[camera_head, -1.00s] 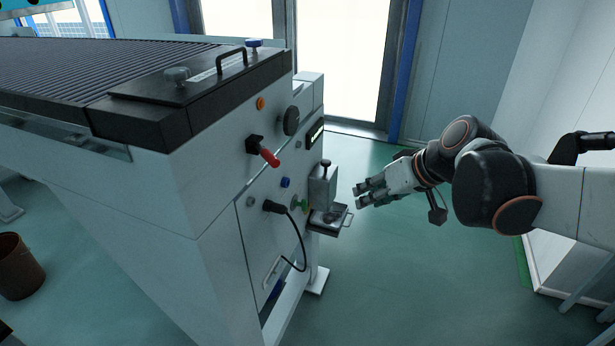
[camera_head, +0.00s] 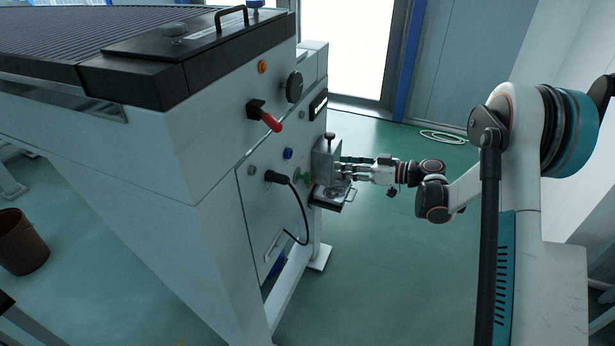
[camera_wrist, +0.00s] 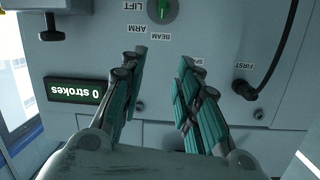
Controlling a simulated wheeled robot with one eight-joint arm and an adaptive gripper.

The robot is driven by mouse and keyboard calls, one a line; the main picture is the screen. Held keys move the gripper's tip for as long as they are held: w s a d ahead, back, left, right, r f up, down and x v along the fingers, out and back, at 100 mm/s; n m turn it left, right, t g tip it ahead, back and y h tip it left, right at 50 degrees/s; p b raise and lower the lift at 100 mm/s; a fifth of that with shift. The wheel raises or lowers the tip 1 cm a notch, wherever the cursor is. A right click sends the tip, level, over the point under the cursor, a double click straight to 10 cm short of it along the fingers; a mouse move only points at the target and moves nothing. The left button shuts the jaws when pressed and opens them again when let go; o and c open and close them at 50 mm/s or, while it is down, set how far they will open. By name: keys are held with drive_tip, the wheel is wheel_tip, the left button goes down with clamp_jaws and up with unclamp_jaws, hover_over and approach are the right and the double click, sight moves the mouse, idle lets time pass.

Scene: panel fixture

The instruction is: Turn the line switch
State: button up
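No readable label marks the line switch. A red-handled switch (camera_head: 265,117) with a black base sticks out from the upper panel, and a round black knob (camera_head: 294,87) is above and right of it. A green knob (camera_head: 303,178) sits lower; a green knob (camera_wrist: 162,10) also shows at the top of the wrist view, by the upside-down words LIFT, ARM and BEAM. My gripper (camera_head: 343,167) is in front of the panel's right end, beside the grey box. In the wrist view my gripper (camera_wrist: 158,72) has its fingers apart, with nothing between them.
A grey box (camera_head: 325,163) with a small tray (camera_head: 335,198) juts out near my gripper. A black cable (camera_head: 303,205) loops from a plug (camera_head: 276,178). A display (camera_wrist: 82,91) reads 0 strokes. Green floor (camera_head: 390,270) is clear right of the machine.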

sight(307, 173)
wheel_tip(307, 173, down, 7)
drive_tip(key=n+y, duration=0.2)
drive_tip(key=y, duration=0.1)
drive_tip(key=b+x, duration=0.1)
drive_tip(key=x, duration=0.3)
drive_tip(key=b+x, duration=0.2)
drive_tip(key=x, duration=0.2)
drive_tip(key=b+x, duration=0.1)
drive_tip(key=x, duration=0.4)
drive_tip(key=shift+w+d+f+b, duration=0.15)
drive_tip(key=shift+w+f+b, duration=0.15)
drive_tip(key=shift+w+f, duration=0.1)
clamp_jaws()
